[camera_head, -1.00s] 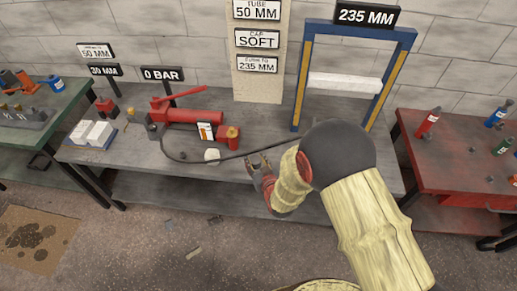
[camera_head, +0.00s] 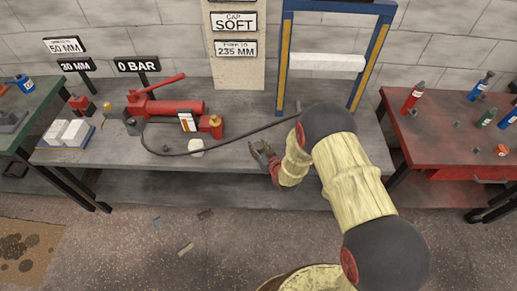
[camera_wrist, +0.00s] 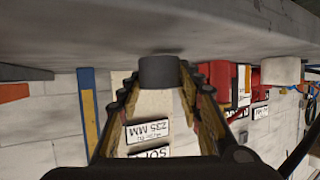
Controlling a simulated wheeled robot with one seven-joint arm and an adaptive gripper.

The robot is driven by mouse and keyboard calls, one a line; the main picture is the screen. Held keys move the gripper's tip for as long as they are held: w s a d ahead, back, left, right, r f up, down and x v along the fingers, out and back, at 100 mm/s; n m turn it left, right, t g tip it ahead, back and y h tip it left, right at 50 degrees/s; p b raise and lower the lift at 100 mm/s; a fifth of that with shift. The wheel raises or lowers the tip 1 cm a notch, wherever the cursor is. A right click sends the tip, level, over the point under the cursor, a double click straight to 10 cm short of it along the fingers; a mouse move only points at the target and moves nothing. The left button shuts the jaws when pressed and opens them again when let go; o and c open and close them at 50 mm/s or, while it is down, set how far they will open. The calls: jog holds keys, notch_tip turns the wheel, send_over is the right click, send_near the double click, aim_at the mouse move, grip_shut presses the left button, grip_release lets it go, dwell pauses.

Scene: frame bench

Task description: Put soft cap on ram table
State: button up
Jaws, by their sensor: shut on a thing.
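My gripper (camera_head: 261,147) is over the front edge of the grey bench, in front of the blue frame. In the wrist view, where the bench appears at the top, my gripper (camera_wrist: 160,82) is shut on a short dark grey cap (camera_wrist: 158,70) held between its fingertips. The cap is hard to make out in the head view. A pale cap (camera_head: 196,147) stands on the grey bench (camera_head: 90,157), left of my gripper; a pale cylinder also shows in the wrist view (camera_wrist: 280,70). I cannot tell from labels which table is the ram table.
A red pump (camera_head: 175,108) with a black hose lies on the bench. The blue frame (camera_head: 281,70) with a white crossbar stands behind my gripper. A red table (camera_head: 440,135) with several bottle-like items is at right, a green table (camera_head: 20,128) at left.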

jog(key=shift+f, duration=0.25)
jog(key=shift+f, duration=0.2)
jog(key=o, duration=1.2)
jog(key=shift+o, duration=0.2)
jog(key=shift+r, duration=0.1)
